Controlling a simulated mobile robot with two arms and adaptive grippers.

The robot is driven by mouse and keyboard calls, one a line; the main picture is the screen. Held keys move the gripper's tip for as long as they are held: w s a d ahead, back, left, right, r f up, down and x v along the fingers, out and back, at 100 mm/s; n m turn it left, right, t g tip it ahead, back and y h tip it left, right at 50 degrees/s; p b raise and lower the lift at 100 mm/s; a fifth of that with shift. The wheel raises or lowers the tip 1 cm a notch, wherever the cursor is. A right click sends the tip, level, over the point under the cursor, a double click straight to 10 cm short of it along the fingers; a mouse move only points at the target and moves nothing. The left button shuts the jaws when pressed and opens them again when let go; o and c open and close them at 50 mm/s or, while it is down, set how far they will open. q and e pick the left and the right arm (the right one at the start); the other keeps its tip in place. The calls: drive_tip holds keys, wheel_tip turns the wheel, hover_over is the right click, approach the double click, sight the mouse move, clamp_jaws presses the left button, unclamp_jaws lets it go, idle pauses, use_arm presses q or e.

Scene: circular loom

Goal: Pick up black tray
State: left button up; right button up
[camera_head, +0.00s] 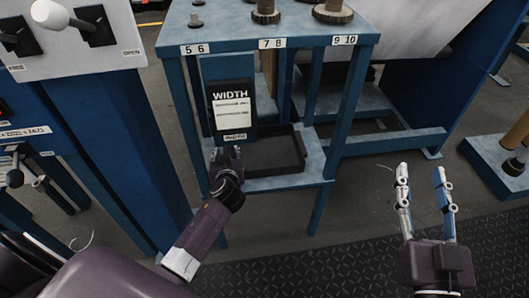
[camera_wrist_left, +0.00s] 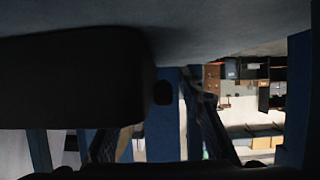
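The black tray (camera_head: 277,154) is shallow and rectangular and lies flat on the lower shelf of a blue metal stand in the head view. My left gripper (camera_head: 227,153) is at the tray's left front side, below the black WIDTH sign. Its fingertips are small and dark there, and I cannot tell whether they touch the tray or how far apart they are. In the left wrist view a large dark block (camera_wrist_left: 75,80) fills the left side; I cannot tell what it is. My right gripper (camera_head: 426,178) is open and empty above the floor at the right.
The blue stand (camera_head: 330,178) has legs around the shelf and a top (camera_head: 225,22) with knobbed weights above it. The WIDTH sign (camera_head: 232,105) stands just behind my left gripper. A blue machine with levers (camera_head: 85,30) is at the left. Floor is clear between the stand and my right gripper.

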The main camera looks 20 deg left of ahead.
use_arm(q)
drive_tip(key=shift+c, duration=0.3)
clamp_jaws()
drive_tip(key=shift+r, duration=0.15)
